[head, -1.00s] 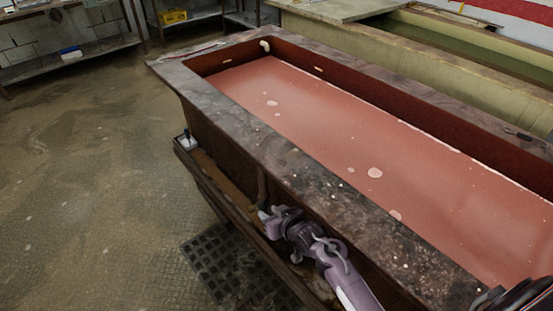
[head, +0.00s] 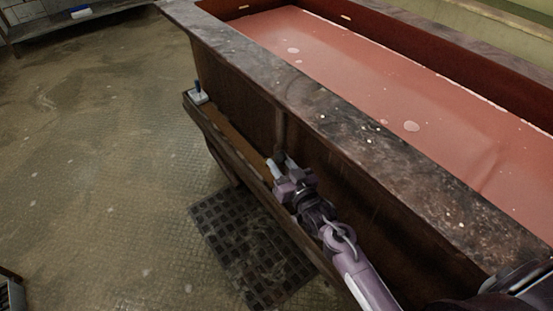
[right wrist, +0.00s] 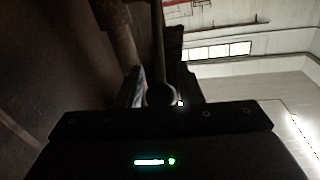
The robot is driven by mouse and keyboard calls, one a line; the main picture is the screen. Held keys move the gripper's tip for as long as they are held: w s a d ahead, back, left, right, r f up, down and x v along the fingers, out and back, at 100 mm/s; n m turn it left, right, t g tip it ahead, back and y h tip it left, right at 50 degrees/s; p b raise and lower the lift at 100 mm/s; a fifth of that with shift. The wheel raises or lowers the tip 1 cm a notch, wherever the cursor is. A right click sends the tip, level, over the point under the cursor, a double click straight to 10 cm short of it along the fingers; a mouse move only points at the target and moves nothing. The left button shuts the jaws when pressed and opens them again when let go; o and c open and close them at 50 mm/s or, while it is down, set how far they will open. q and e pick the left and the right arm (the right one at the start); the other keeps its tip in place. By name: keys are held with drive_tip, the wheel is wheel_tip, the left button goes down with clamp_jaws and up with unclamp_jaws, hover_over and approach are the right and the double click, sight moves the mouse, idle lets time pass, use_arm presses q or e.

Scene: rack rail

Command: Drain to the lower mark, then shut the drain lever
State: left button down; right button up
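The long vat (head: 335,130) holds flat, opaque red liquid (head: 400,105), with a dark red band of inner wall bare above it. A short pale mark (head: 345,16) shows on the far inner wall; I cannot tell which mark it is. My right gripper (head: 279,164) is low at the vat's near side, by a vertical pipe (head: 280,130). Its fingertips stand apart. In the right wrist view a dark round end (right wrist: 160,95), possibly the drain lever, sits between the fingers; a firm grip cannot be made out. My left gripper is out of view.
A narrow ledge (head: 222,128) runs along the vat's near side, with a small grey block with a blue top (head: 198,94) at its far end. A dark floor grate (head: 245,240) lies below.

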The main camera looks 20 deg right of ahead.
drive_tip(key=shift+w+a, duration=0.25)
drive_tip(key=shift+w, duration=1)
clamp_jaws()
